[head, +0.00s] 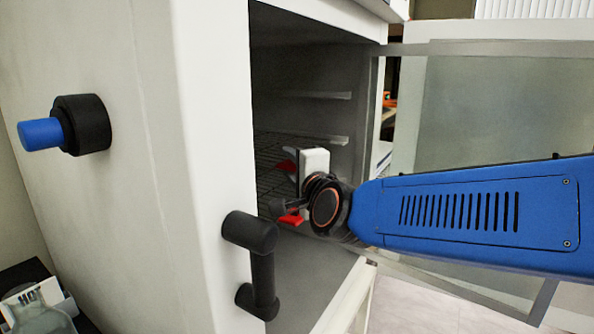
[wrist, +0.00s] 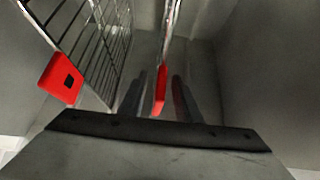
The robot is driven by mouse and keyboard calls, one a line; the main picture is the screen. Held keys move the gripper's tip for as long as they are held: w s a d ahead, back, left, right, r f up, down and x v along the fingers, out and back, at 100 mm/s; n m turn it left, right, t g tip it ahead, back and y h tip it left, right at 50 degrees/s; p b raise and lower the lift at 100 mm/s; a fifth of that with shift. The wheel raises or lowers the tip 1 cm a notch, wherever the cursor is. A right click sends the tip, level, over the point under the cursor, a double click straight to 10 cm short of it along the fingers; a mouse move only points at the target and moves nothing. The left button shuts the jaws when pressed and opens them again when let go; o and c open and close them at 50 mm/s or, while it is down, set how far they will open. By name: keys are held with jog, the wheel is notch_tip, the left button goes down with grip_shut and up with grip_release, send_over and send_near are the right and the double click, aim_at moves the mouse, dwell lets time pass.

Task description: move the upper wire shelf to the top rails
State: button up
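The dark cabinet is open, and two red handle tabs show inside it, an upper one (head: 287,166) and a lower one (head: 291,217). Wire mesh of a shelf (head: 268,158) shows near the upper tab. The upper rail (head: 332,96) on the inner wall looks bare. In the wrist view, one wire shelf (wrist: 88,42) with a red tab (wrist: 61,78) is at the left. Another shelf is edge-on, its red tab (wrist: 161,90) between the fingers of my gripper (wrist: 160,100). The fingers look apart, with gaps beside this tab. I cannot tell which shelf this is.
The glass door (head: 490,110) stands open at the right, beside my arm. A black door handle (head: 262,265) sticks out from the white cabinet front, just left of the opening. A lower rail (head: 330,140) runs along the inner wall.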

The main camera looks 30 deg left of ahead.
jog(key=shift+x, duration=0.8)
grip_shut()
dwell(1.0)
